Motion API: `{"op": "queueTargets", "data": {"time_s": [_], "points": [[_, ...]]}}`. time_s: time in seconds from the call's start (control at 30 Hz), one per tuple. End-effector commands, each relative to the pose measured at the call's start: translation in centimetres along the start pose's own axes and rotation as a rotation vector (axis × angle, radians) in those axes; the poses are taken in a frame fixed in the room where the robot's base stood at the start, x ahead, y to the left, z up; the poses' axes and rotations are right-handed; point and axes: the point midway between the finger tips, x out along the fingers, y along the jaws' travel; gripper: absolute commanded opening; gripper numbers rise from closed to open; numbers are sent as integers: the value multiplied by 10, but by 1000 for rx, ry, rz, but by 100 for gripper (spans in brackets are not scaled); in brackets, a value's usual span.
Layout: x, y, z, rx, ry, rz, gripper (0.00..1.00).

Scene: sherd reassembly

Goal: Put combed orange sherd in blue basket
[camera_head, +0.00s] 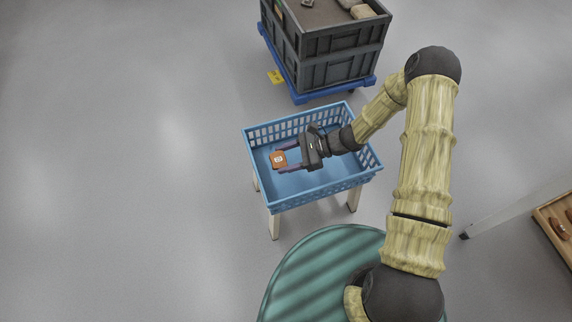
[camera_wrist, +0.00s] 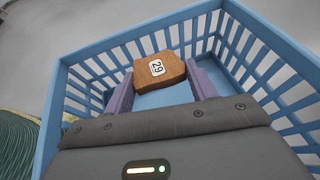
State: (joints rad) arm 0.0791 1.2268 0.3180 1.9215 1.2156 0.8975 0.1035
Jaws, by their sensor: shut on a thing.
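The orange sherd (camera_head: 278,159) has a small white label, which reads 29 in the wrist view (camera_wrist: 170,72). Any combing on it is too small to make out. My gripper (camera_head: 283,159) is shut on the sherd, with one purple finger on each side; its fingers also show in the wrist view (camera_wrist: 160,84). The blue basket (camera_head: 312,199) is a lattice-walled open box on pale legs, and its wall fills the edges of the wrist view (camera_wrist: 55,95). The sherd is over the inside of the basket, and its height above the floor is hard to tell. No other thing shows in the basket.
A grey crate stack (camera_head: 335,70) on a blue dolly stands behind the basket, with pieces on top. A yellow marker (camera_head: 275,77) lies beside it. A wooden tray (camera_head: 553,232) with brown pieces is at the right edge. The floor at left is clear.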

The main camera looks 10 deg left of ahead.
Motion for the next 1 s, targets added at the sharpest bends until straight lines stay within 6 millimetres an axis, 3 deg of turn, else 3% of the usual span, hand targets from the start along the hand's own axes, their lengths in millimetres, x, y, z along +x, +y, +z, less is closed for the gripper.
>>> {"op": "queueTargets", "data": {"time_s": [0.1,0.23,1.0], "points": [[10,1,-24,1,0,2,33],[16,1,-39,0,0,1,33],[21,1,-50,1,0,0,33]]}}
